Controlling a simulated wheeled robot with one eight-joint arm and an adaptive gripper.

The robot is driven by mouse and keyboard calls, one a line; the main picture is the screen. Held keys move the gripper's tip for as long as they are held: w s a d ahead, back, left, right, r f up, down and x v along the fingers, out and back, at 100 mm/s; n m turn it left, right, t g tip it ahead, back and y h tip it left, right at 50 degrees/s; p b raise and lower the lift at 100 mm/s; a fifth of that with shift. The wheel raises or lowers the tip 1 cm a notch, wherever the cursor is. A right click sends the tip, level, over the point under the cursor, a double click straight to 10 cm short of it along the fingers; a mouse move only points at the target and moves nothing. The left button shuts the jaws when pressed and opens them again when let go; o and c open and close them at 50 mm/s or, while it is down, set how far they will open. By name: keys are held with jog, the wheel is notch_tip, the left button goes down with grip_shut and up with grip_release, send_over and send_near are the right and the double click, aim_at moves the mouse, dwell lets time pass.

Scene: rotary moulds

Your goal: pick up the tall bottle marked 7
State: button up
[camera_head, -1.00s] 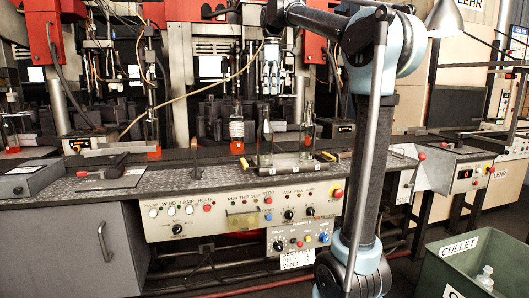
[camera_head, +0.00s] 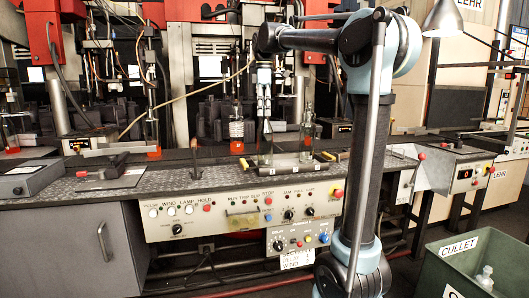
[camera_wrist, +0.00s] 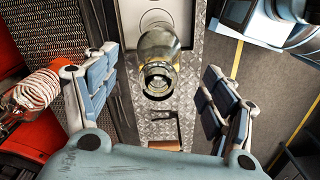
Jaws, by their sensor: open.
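A clear glass bottle (camera_wrist: 158,58) shows from above in the wrist view, its round mouth towards me, ahead of and between my finger pads. My gripper (camera_wrist: 160,98) is open and empty, with one finger on each side of the bottle's line. In the head view my gripper (camera_head: 264,112) points down over the bench, above the glass there, which it partly hides. A tall clear bottle (camera_head: 307,128) stands just right of it. Another clear bottle (camera_head: 237,130) stands to the left on an orange base. No number 7 is readable on any bottle.
The control bench (camera_head: 140,180) has a textured metal top with a dark tool lying at its left. A green cullet bin (camera_head: 475,262) stands at the lower right. Red-framed machines and hoses (camera_head: 175,35) stand behind the bench. An orange part (camera_wrist: 45,125) lies left in the wrist view.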

aim_at(265, 119)
jog(key=shift+w+d+f, duration=0.1)
jog(key=shift+f, duration=1.65)
jog(key=shift+w+d+f, duration=0.1)
jog(key=shift+f, duration=1.6)
grip_shut()
jog(key=shift+r, duration=0.1)
